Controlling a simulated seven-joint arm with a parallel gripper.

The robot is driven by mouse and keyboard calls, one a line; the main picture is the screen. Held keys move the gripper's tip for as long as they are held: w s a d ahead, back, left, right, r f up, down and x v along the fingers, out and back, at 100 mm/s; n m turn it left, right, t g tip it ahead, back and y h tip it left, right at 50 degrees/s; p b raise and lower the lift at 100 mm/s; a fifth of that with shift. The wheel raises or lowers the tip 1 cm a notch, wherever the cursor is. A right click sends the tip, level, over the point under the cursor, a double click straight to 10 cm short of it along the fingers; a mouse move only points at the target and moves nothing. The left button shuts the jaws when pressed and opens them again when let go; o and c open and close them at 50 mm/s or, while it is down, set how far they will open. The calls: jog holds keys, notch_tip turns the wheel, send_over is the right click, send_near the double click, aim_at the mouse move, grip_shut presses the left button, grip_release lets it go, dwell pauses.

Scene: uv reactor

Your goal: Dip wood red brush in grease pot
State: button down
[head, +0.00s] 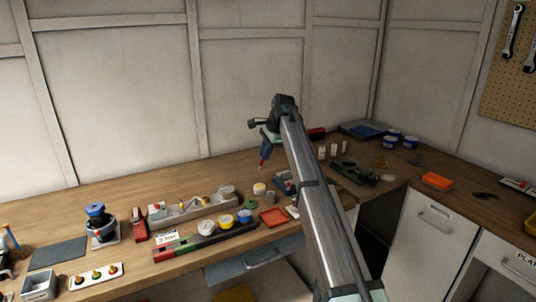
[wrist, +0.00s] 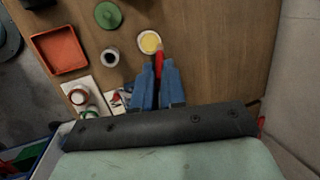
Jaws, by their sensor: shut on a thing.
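My gripper (head: 265,154) is above the bench at the back, fingers pointing down. In the wrist view its two blue fingers (wrist: 159,75) are shut on a red brush (wrist: 159,59). The brush shows as a red piece below the fingers in the head view (head: 261,163); its wooden part and bristles cannot be made out. A small pot with a white rim and yellow contents (wrist: 149,42) lies just beyond the brush end in the wrist view. In the head view this pot (head: 259,189) stands below the brush, with a visible gap. No label on it is readable.
An orange box (head: 437,181) lies right. Bare bench (head: 190,178) is left of the gripper.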

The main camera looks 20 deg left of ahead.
jog(key=shift+f, duration=2.85)
jog(key=shift+f, duration=0.35)
jog(key=shift+r, duration=0.15)
jog(key=shift+r, duration=3.4)
